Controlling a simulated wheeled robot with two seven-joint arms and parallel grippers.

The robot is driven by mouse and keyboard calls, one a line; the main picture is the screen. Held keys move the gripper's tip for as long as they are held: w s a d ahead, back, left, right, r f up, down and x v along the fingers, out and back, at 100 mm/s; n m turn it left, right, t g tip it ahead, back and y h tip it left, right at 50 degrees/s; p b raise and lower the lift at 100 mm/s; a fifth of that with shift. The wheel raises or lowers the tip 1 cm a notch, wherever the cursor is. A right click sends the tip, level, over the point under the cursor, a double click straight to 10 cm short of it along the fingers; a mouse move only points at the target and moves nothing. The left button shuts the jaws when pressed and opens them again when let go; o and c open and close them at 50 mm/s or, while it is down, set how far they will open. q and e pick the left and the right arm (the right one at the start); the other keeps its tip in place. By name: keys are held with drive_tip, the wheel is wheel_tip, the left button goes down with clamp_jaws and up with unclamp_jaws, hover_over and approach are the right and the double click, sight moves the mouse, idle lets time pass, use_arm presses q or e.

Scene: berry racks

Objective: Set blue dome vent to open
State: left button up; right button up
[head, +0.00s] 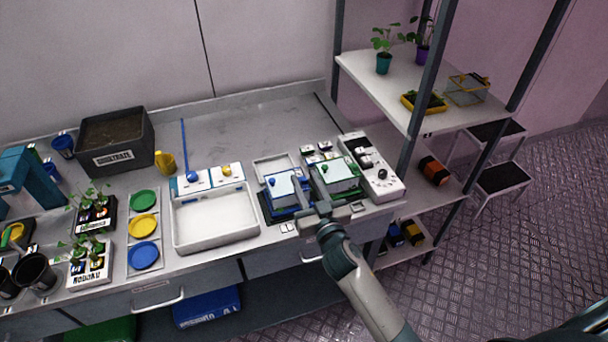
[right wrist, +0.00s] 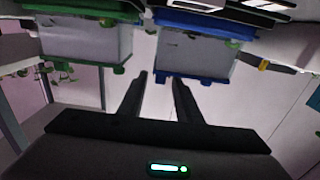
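The blue dome (head: 283,201) is a clear-walled box with a blue base and a blue knob (head: 272,182), standing on a dark mat near the counter's front edge. It also shows upside down in the right wrist view (right wrist: 195,50). Its vent setting is too small to tell. My right gripper (head: 306,190) is at the right front side of the blue dome, beside the green dome. In the right wrist view its two fingers (right wrist: 160,82) are apart with nothing between them, short of the blue dome. My left gripper is not in view.
A similar green dome (head: 336,186) stands close on the right. Beyond it is a white control panel (head: 374,178) with dark knobs. A white tray (head: 215,241) lies to the left. A shelf rack (head: 385,88) stands at the right. The counter behind the domes is clear.

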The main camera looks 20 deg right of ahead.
sight(300, 175)
drive_tip(key=shift+w, duration=0.8)
clamp_jaws()
drive_tip(key=shift+w+a+b, duration=0.1)
drive_tip(key=shift+w+b, duration=0.25)
drive_tip(key=shift+w, duration=1.6)
drive_tip(key=shift+s, duration=0.1)
unclamp_jaws()
drive_tip(key=shift+s, duration=0.1)
